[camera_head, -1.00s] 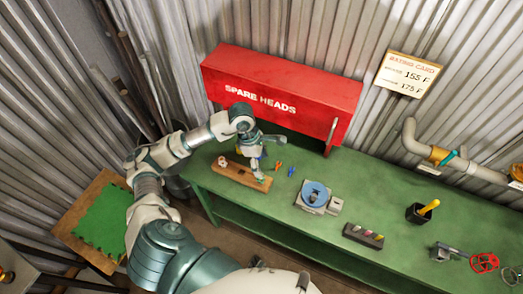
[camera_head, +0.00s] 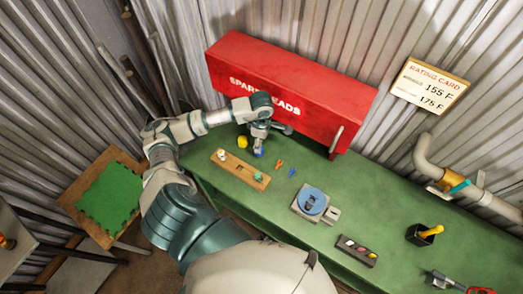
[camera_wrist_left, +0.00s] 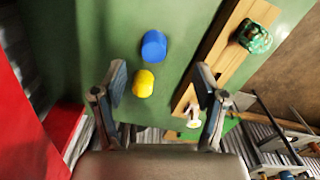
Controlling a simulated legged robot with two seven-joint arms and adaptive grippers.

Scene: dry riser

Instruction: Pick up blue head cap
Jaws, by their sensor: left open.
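The blue head cap (camera_wrist_left: 154,44) stands on the green bench beyond my left fingertips in the left wrist view. In the head view it shows as a small blue patch (camera_head: 259,154) just below my left gripper (camera_head: 258,144), which partly covers it. A yellow cap (camera_wrist_left: 143,83) stands beside the blue one, closer to the gap between my fingers; it also shows in the head view (camera_head: 242,141). My left gripper in the wrist view (camera_wrist_left: 160,76) is open and empty, with its fingers spread above the bench.
A wooden board (camera_head: 228,165) with small fittings lies close by; the red SPARE HEADS box (camera_head: 300,88) stands behind. Small orange (camera_head: 279,164) and blue (camera_head: 292,172) pieces lie to the right. A grey device with a blue disc (camera_head: 312,202) stands further right.

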